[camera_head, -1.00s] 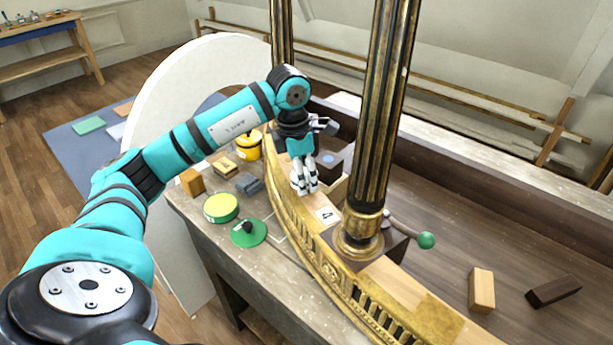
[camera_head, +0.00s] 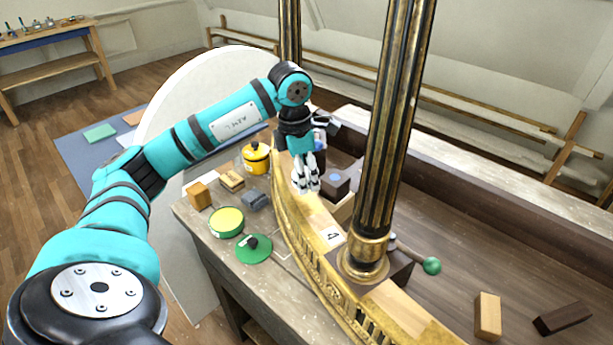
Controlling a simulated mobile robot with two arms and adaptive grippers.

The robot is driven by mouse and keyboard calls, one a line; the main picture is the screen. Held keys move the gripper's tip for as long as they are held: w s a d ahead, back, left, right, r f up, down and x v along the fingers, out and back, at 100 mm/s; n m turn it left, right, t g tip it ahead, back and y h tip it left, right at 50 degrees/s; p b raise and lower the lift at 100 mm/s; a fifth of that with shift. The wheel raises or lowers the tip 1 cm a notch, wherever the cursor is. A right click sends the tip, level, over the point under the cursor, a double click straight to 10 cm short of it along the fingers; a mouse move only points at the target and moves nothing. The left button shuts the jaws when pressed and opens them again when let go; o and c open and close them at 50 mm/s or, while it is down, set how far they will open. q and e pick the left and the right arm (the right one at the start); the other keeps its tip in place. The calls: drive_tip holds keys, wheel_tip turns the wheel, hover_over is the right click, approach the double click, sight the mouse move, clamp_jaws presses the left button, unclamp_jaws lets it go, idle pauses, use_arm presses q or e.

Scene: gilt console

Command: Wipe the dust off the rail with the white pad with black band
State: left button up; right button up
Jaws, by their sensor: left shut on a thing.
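The gilt rail (camera_head: 291,232) curves along the front edge of the console, from behind my left gripper down to the bottom right. My left gripper (camera_head: 306,186) points down over the far part of the rail. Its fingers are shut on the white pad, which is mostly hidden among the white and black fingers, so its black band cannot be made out. I cannot tell whether the pad touches the rail. Dust is not clearly distinguishable from the gilding. My right gripper is not in view.
A black and gilt column (camera_head: 388,140) rises from the rail right of my gripper. A green-knobbed lever (camera_head: 432,266) sticks out beside it. A yellow pot (camera_head: 256,158), yellow-topped tin (camera_head: 227,222), green disc (camera_head: 254,249) and small blocks stand on the ledge left.

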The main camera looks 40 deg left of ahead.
use_arm(q)
drive_tip(key=shift+r+p, duration=0.8)
drive_tip(key=shift+r, duration=0.6)
drive_tip(key=shift+r+p, duration=0.3)
drive_tip(key=shift+r, duration=0.45)
